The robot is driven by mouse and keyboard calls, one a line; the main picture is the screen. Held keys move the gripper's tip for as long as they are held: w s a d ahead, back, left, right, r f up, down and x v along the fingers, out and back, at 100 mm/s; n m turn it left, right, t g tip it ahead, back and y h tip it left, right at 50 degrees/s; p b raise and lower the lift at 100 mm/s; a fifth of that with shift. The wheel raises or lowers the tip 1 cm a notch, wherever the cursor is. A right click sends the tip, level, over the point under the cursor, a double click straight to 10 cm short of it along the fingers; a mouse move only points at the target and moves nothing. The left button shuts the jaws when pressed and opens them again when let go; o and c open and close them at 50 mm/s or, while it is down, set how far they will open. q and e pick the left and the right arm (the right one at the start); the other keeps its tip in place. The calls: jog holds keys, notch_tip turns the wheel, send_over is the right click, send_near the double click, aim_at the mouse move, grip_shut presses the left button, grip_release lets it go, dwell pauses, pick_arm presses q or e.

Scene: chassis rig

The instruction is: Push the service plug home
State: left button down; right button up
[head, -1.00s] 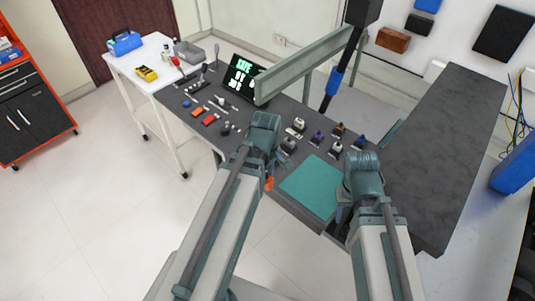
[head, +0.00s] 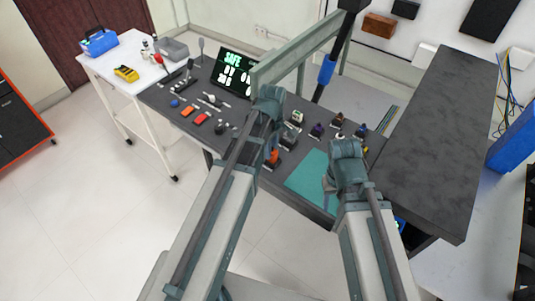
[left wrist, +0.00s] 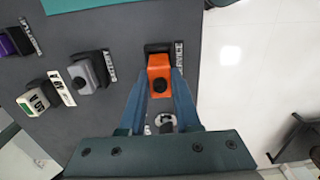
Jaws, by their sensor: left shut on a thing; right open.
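The orange service plug (left wrist: 160,72) is between the two fingers of my left gripper (left wrist: 160,84), which is shut on it. A black socket (left wrist: 157,47) with a label strip beside it lies at the plug's far end; how deep the plug sits I cannot tell. In the head view the orange plug (head: 273,158) shows below my left wrist, over the dark bench (head: 248,138) near its front edge. My right gripper (head: 328,192) hangs low over the teal mat, partly hidden by its own wrist, open.
Grey (left wrist: 100,72), white-green (left wrist: 38,95) and purple (left wrist: 8,42) plugs stand in a row left of the orange one. A teal mat (head: 310,178) lies at the front. A display reading SAFE (head: 234,72) stands behind. A green-grey beam (head: 290,55) crosses above the bench.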

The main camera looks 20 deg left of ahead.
pick_arm(q)
jog(key=shift+d+f+b, duration=0.1)
jog(key=shift+f+b, duration=0.2)
jog(key=shift+f, duration=0.5)
pick_arm(e)
jog(key=shift+a+f, duration=0.2)
jog(key=shift+f, duration=0.6)
jog(key=shift+a, duration=0.15)
pick_arm(q)
jog(key=shift+r, duration=0.1)
pick_arm(e)
jog(key=shift+r, duration=0.1)
pick_arm(q)
jog(key=shift+f, duration=0.2)
pick_arm(e)
jog(key=shift+f, duration=0.25)
pick_arm(q)
jog(key=c, duration=0.6)
grip_release()
pick_arm(e)
jog(key=shift+r, duration=0.1)
pick_arm(q)
jog(key=shift+r, duration=0.2)
pick_arm(e)
jog(key=shift+r, duration=0.1)
